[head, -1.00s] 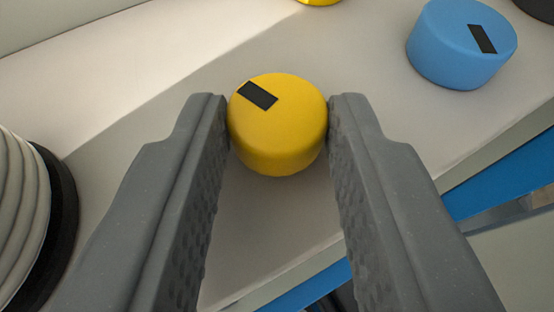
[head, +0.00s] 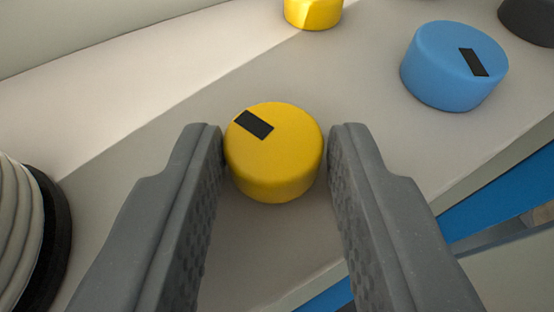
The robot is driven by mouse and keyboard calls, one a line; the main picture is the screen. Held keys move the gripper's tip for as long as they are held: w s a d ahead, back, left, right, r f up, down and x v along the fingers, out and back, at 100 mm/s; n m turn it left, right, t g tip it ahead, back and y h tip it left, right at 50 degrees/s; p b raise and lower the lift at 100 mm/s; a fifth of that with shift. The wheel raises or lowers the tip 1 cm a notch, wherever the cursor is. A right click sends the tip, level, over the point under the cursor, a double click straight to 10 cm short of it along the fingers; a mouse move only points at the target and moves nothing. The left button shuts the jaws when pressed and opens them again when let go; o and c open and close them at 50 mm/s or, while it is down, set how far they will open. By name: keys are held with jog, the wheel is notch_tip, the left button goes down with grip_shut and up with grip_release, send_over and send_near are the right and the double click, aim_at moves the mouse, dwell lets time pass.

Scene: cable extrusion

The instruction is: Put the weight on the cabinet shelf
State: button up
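A yellow cylindrical weight (head: 278,165) with a black rectangle on its top is upright between the fingers of my gripper (head: 275,140). It appears to rest on the pale grey shelf surface (head: 140,160). The right fingertip stands a little apart from the weight. The left fingertip is very close to its side, and I cannot tell if it touches. The gripper is slightly wider than the weight. The lower parts of the fingers hide some of the shelf.
A blue weight (head: 450,70) stands at the upper right, with a dark one (head: 530,20) beyond it. Another yellow weight (head: 313,12) is at the top edge. A ribbed grey thing with a black rim (head: 52,235) is at the left. The shelf's front edge runs along the lower right.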

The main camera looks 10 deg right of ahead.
jog(key=shift+f+p, duration=0.4)
jog(key=shift+p, duration=0.1)
jog(key=shift+s+a, duration=0.15)
jog(key=shift+s, duration=0.25)
jog(key=v, duration=0.4)
jog(key=r+b+v, duration=0.1)
jog(key=v, duration=0.2)
jog(key=b+v, duration=0.1)
jog(key=v, duration=0.3)
jog(key=shift+r, duration=0.25)
jog(key=s+a+r+n+y, duration=0.1)
jog(key=s+r, duration=0.1)
jog(key=r, duration=0.4)
jog(key=s+a+r+y, duration=0.1)
jog(key=s+a+r, duration=0.1)
jog(key=r, duration=0.5)
jog(key=shift+t+h, duration=0.3)
jog(key=shift+t, duration=0.6)
jog(key=s+d+r, duration=0.1)
jog(key=s+r, duration=0.1)
jog(key=r, duration=0.2)
jog(key=s+d+r, duration=0.2)
jog(key=s+r, duration=0.1)
jog(key=r, duration=0.1)
jog(key=s+d+r, duration=0.2)
jog(key=r, duration=0.2)
jog(key=shift+s+d+r, duration=0.1)
jog(key=shift+s+r, duration=0.05)
jog(key=shift+s, duration=0.15)
